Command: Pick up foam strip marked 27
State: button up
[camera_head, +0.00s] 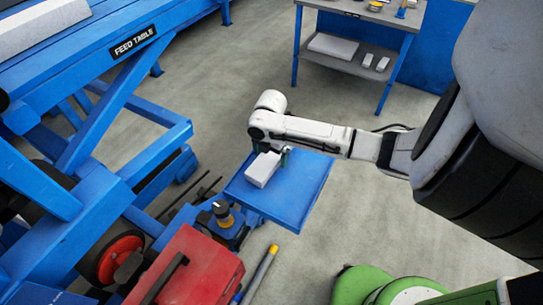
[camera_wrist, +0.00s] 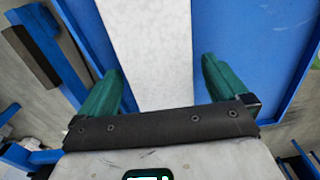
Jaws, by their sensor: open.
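A white block-like strip (camera_head: 263,169) lies on a blue tray (camera_head: 305,194) in the head view; no number is readable on it. In the wrist view the pale strip (camera_wrist: 148,50) runs away from my gripper across the blue surface. My gripper (camera_wrist: 161,68) is open, with one green finger on each side of the strip and a gap visible at both sides. In the head view my gripper (camera_head: 285,156) is over the tray, close beside the strip and partly hidden by my arm. Whether the fingertips reach below the strip's top I cannot tell.
A blue feed table frame (camera_head: 100,115) stands at the left. A red toolbox (camera_head: 195,268) and a yellow-and-grey tube (camera_head: 262,270) are in front of the tray. A black-and-yellow knob (camera_head: 222,212) is at the tray's left. A workbench (camera_head: 345,62) stands behind; floor between is clear.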

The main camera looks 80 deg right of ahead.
jog(key=shift+f, duration=0.4)
jog(key=shift+c, duration=0.2)
jog(key=c, duration=1)
jog(key=shift+r, duration=0.1)
